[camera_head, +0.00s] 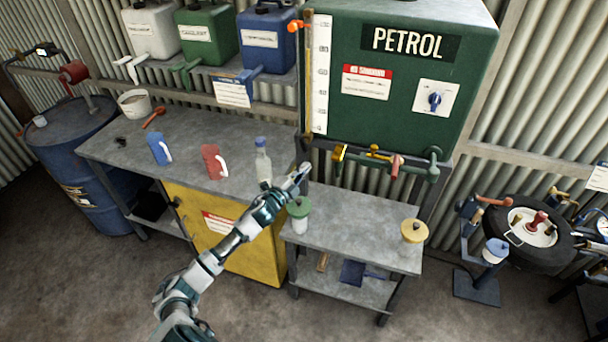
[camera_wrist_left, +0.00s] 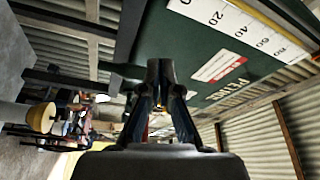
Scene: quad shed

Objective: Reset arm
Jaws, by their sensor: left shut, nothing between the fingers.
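My left arm reaches in from the bottom left of the head view. My left gripper (camera_head: 303,171) is shut and empty, held above the grey benches in front of the petrol tank's stand. In the left wrist view the gripper's fingers (camera_wrist_left: 158,75) come together ahead of the camera, with nothing between them. The clear bottle (camera_head: 263,163) stands upright just left of the gripper. My right gripper is not in view.
The green petrol tank (camera_head: 400,75) stands behind the gripper, with taps (camera_head: 385,160) under it. A yellow-lidded container (camera_head: 414,231) sits on the right bench (camera_head: 360,235). A tyre (camera_head: 535,235) is far right.

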